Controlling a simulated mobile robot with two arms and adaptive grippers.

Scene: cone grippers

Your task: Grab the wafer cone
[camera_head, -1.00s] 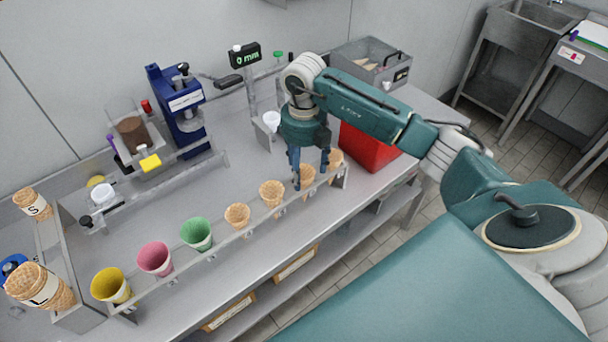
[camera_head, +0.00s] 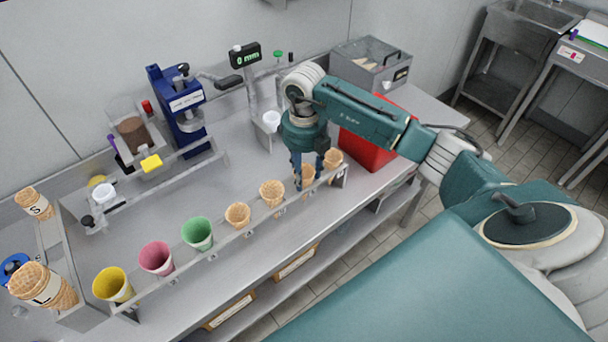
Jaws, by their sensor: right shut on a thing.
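Several wafer cones stand in a row in the metal rack (camera_head: 222,242) along the table's front. One wafer cone (camera_head: 308,174) is between the fingers of my right gripper (camera_head: 308,184), which points down and is shut on it. That cone still appears to be at its place in the rack; whether it is lifted at all I cannot tell. Another wafer cone (camera_head: 333,158) stands just right of it, close to the fingers. Two more wafer cones, one (camera_head: 271,192) and a smaller one (camera_head: 238,214), stand to the left. My left gripper is out of view.
Green (camera_head: 197,233), pink (camera_head: 156,257) and yellow (camera_head: 112,284) cups fill the rack's left part. A blue press (camera_head: 178,105) stands at the back. Stacked cones (camera_head: 45,287) are at far left.

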